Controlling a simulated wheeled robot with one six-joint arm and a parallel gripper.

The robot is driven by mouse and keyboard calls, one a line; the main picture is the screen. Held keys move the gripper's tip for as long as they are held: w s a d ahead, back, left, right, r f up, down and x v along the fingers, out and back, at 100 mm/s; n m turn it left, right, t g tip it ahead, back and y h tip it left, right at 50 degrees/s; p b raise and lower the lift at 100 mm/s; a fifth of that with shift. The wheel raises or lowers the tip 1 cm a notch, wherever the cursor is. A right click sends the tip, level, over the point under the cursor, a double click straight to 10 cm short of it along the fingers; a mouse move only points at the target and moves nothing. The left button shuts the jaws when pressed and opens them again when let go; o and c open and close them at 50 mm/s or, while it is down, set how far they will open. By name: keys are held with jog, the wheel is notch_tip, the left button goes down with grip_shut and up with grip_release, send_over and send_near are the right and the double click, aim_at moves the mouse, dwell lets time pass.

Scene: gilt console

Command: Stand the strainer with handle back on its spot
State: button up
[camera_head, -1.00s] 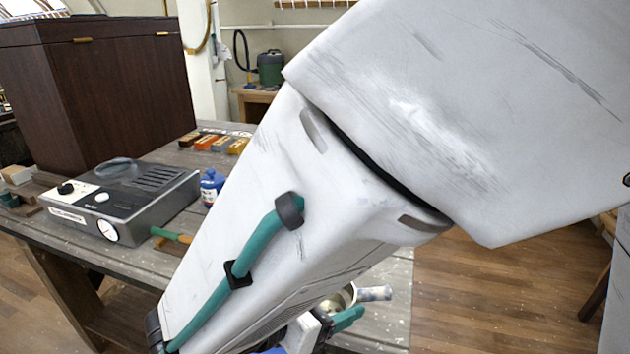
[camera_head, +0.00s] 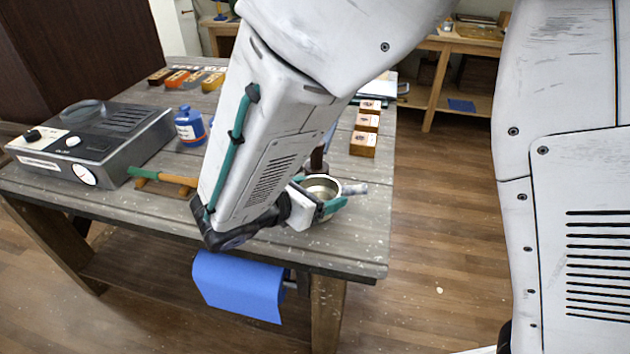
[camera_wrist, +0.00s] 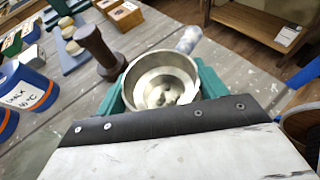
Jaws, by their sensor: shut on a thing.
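The strainer (camera_head: 323,186) is a round metal cup with a pale, worn handle (camera_head: 354,189) pointing right. My gripper (camera_head: 316,194) is shut on it, with the teal fingers on either side of the cup. In the wrist view, the strainer (camera_wrist: 161,78) sits between the teal fingers of my gripper (camera_wrist: 163,90), opening upward, with dark holes or marks in its bottom. Its handle points away to the upper right. It is over the grey table (camera_head: 345,250) near the front right; I cannot tell whether it touches the top. My forearm hides part of the table.
A dark wooden turned piece (camera_wrist: 97,48) stands close to the strainer. Small wooden boxes (camera_head: 363,143) line the right edge. A blue cloth (camera_head: 238,286) hangs at the front.

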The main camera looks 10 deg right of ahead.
jog(key=o, duration=1.4)
jog(key=v, duration=1.2)
jog(key=d+r+m+g+y, duration=0.1)
jog(key=d+r+m+g, duration=0.3)
jog(key=d, duration=0.5)
jog(key=d+r+m+g+y, duration=0.1)
jog(key=d+m+g, duration=0.2)
jog(key=d+m, duration=0.35)
jog(key=shift+s+d+r+m+y, duration=0.45)
jog(key=shift+s+d+m+y, duration=1)
jog(key=shift+s+d+m, duration=0.95)
jog(key=shift+s+d+r+m+y, duration=0.45)
jog(key=shift+s+d+m+y, duration=1.05)
jog(key=shift+s+d+m, duration=0.9)
jog(key=shift+s+d+r+m+y, duration=0.45)
jog(key=shift+s+d+m+y, duration=1.05)
jog(key=shift+d+m, duration=1)
jog(key=shift+a+m, duration=0.35)
jog(key=shift+a, duration=0.05)
